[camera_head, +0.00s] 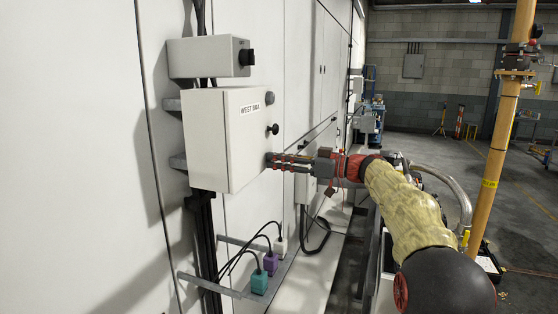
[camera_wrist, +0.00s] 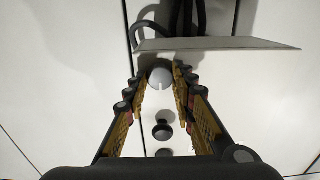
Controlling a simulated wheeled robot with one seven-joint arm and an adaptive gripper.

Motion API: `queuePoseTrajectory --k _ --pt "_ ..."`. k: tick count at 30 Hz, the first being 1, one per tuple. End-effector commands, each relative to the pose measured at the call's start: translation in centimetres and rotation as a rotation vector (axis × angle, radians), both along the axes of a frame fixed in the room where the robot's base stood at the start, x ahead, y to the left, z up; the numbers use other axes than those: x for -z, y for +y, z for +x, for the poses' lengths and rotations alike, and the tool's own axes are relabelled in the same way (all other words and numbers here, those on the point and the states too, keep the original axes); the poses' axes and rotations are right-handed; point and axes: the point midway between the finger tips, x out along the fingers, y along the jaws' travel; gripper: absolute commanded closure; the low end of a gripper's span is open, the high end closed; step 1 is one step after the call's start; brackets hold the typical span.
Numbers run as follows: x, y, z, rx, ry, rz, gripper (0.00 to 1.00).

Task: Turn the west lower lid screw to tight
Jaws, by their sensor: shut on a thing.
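The white box (camera_head: 225,140) labelled as west is mounted on the wall panel. Its lower lid screw is hidden behind the fingertips in the head view. In the wrist view this screw (camera_wrist: 160,76) is a round grey head with a short pale mark, between the fingertips. My gripper (camera_head: 271,161) reaches the lid's lower right edge from the right and is shut on the screw. The wrist view shows both fingers (camera_wrist: 162,86) at its sides. The upper lid screw (camera_head: 270,98) is a grey knob, with a black knob (camera_head: 273,129) below it.
A grey switch box (camera_head: 210,57) with a black rotary switch sits above the white box. Below, a shelf holds teal (camera_head: 259,282), purple (camera_head: 270,263) and white (camera_head: 280,245) plugs with black cables. A yellow pole (camera_head: 497,120) stands at the right. The floor beyond my arm is mostly open.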

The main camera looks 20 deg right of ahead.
Motion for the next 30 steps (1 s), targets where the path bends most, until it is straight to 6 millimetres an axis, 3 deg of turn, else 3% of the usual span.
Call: queuePoseTrajectory --k 15,16,25,30 --pt "0.33 0.04 0.04 -0.002 -0.010 -0.011 1.00" --pt "0.33 0.04 0.04 -0.002 -0.010 -0.011 0.73" --pt "0.15 0.01 0.02 -0.001 -0.012 -0.010 0.56" --pt "0.11 0.00 0.01 0.000 -0.012 -0.010 0.55"
